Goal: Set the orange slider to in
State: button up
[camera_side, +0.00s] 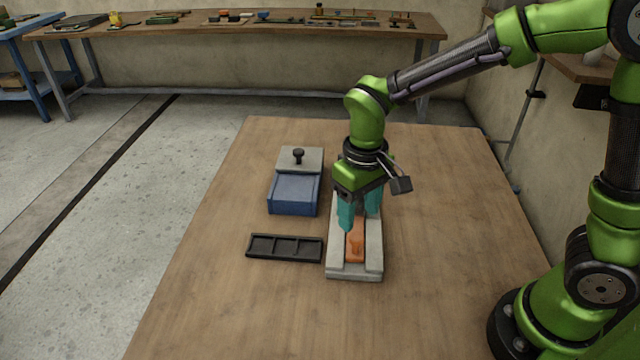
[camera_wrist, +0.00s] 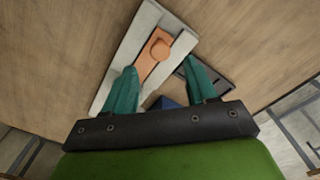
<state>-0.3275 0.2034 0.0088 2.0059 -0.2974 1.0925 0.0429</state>
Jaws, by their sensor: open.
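The orange slider (camera_side: 355,247) lies in the channel of a light grey rail base (camera_side: 372,262), toward its near end in the side view. It has a raised round knob, and it also shows in the wrist view (camera_wrist: 157,58) near the top end of the base (camera_wrist: 127,52). My gripper (camera_side: 359,212) is over the base, pointing down, with its teal fingers apart and nothing between them. In the wrist view the open fingers (camera_wrist: 160,85) stand short of the knob. The far part of the channel is hidden behind my gripper in the side view.
A blue box (camera_side: 293,209) with a grey lid (camera_side: 312,158) and black knob stands left of the base. A black divided tray (camera_side: 285,258) lies at the near left. The table (camera_side: 450,230) is clear to the right.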

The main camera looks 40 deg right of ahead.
aim_at(357, 236)
notch_tip(357, 236, down, 6)
jog(key=shift+r, duration=0.15)
grip_shut()
dwell(0.4)
